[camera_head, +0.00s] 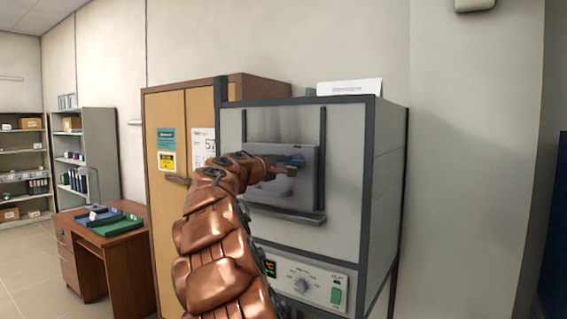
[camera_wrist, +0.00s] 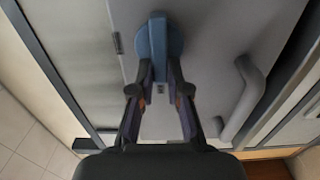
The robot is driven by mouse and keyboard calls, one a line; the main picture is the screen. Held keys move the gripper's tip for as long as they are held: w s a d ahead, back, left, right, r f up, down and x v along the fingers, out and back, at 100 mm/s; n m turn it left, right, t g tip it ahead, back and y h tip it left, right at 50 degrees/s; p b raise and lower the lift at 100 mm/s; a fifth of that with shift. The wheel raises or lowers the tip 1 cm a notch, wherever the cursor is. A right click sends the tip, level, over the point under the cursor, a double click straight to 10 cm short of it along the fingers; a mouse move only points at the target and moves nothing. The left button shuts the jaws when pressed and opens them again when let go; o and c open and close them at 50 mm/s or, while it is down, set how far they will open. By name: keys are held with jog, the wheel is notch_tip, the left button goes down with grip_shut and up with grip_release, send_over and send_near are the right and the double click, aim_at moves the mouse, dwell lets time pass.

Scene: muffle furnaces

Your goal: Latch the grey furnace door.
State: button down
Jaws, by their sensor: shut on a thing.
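The grey furnace (camera_head: 345,140) stands right of centre in the head view, with its grey door (camera_head: 308,187) on the front between two dark upright rails. The door looks shut or nearly so; I cannot tell if it is fully flush. A blue latch handle (camera_wrist: 158,35) with a round base is on the grey front in the wrist view. My gripper (camera_wrist: 160,76) is shut on the blue handle's lower end. In the head view my arm hides part of the door's left side.
A grey bar handle (camera_wrist: 246,95) is right of my gripper. The control panel (camera_head: 305,285) with a dial and green switch is below the door. A wooden cabinet (camera_head: 165,105) stands directly left, and a desk with folders (camera_head: 110,250) farther left. Open floor lies at far left.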

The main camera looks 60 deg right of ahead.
dwell(0.3)
jog(key=c, duration=1.1)
grip_release()
jog(key=shift+c, duration=0.2)
jog(key=a, duration=1.2)
jog(key=shift+s, duration=0.25)
jog(key=s+a+f+m+y, duration=0.1)
jog(key=s+a+f+y, duration=0.55)
jog(key=a+f, duration=0.6)
jog(key=s+a+f+m+y, duration=0.2)
jog(key=s+a+f+y, duration=0.4)
jog(key=a+f, duration=0.7)
jog(key=s+a+f+n+g+y, duration=0.2)
jog(key=s+a+f+y, duration=0.3)
jog(key=s+a+f, duration=1)
jog(key=a, duration=0.3)
jog(key=shift+a, duration=0.3)
